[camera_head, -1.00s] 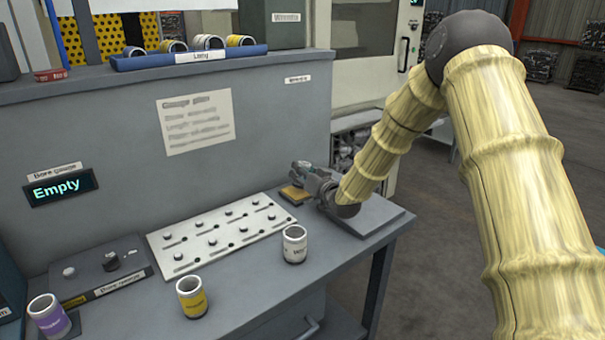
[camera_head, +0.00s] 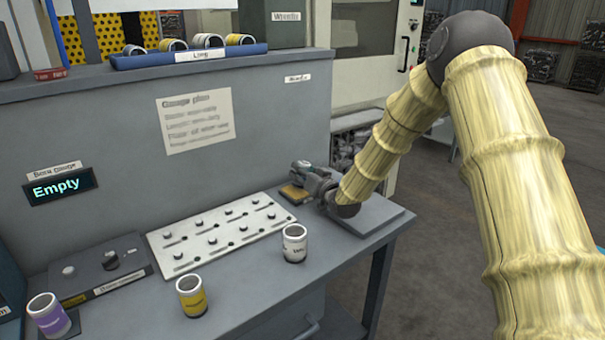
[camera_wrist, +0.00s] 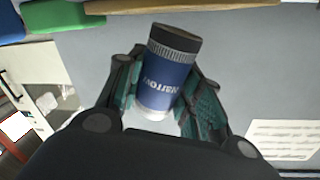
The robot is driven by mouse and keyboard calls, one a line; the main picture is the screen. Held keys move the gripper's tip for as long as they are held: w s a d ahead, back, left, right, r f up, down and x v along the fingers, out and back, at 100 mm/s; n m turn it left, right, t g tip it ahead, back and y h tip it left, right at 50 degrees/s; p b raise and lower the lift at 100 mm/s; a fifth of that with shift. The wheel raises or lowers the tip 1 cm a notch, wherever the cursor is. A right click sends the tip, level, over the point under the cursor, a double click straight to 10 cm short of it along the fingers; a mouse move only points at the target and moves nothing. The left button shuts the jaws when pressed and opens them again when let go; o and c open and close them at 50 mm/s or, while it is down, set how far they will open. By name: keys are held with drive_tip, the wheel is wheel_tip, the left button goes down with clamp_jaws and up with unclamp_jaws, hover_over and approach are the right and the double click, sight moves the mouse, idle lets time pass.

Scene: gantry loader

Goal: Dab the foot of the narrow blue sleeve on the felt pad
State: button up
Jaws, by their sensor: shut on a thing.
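The narrow blue sleeve (camera_wrist: 166,82) shows in the wrist view, with its "Narrow" label upside down, a knurled silver band and a dark end towards the top of the picture. My gripper (camera_wrist: 168,100) is shut on it, with a teal finger on each side. In the head view my gripper (camera_head: 312,180) is low over the right end of the bench, and the sleeve cannot be made out there. A small tan pad (camera_head: 293,194), which looks like the felt pad, lies just left of my gripper. Whether the sleeve touches it is hidden.
A white slotted plate (camera_head: 222,232) lies left of my gripper. White (camera_head: 294,243), yellow (camera_head: 191,297) and purple (camera_head: 48,315) sleeves stand along the bench front. A grey slab (camera_head: 376,215) lies under my wrist. The bore gauge display (camera_head: 60,188) reads "Empty".

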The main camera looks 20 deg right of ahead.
drive_tip(key=shift+s+f, duration=0.2)
drive_tip(key=shift+f, duration=0.25)
idle(1.1)
drive_tip(key=shift+r, duration=0.1)
wheel_tip(320, 180, up, 8)
drive_tip(key=p, duration=0.3)
drive_tip(key=shift+w+f, duration=0.2)
drive_tip(key=shift+f, duration=0.05)
idle(0.4)
idle(0.5)
